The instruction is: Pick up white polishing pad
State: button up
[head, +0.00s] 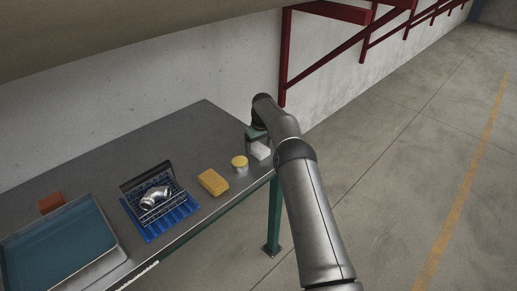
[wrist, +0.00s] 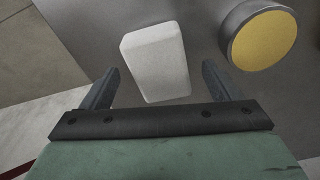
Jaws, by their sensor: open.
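The white polishing pad (wrist: 156,62) is a white block with rounded edges. In the wrist view it lies just ahead of and partly between the two fingers of my gripper (wrist: 160,85), which are apart with nothing held. In the head view the pad (head: 260,151) lies near the right end of the grey table, just below my gripper (head: 257,143). My arm and gripper hide part of that end of the table. I cannot tell the exact height gap between the fingers and the pad.
A round yellow-topped tin (head: 240,164) stands close to the left of the pad. Farther left are a yellow sponge-like block (head: 213,182), a blue rack (head: 152,229) with a metal part, an orange-brown block (head: 51,203) and a blue-lined tray (head: 112,262). The table edge is near the pad.

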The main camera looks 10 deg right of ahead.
jog(key=shift+f, duration=0.25)
jog(key=c, duration=1)
jog(key=shift+c, duration=0.2)
jog(key=shift+r, duration=0.2)
jog(key=shift+w+r, duration=0.1)
jog(key=shift+r, duration=0.5)
jog(key=s+a+r+b, duration=0.6)
jog(key=s+r, duration=0.5)
jog(key=s, duration=0.1)
jog(key=shift+s+a+r, duration=0.25)
jog(key=shift+a, duration=0.1)
jog(key=o, duration=0.4)
jog(key=c, duration=0.3)
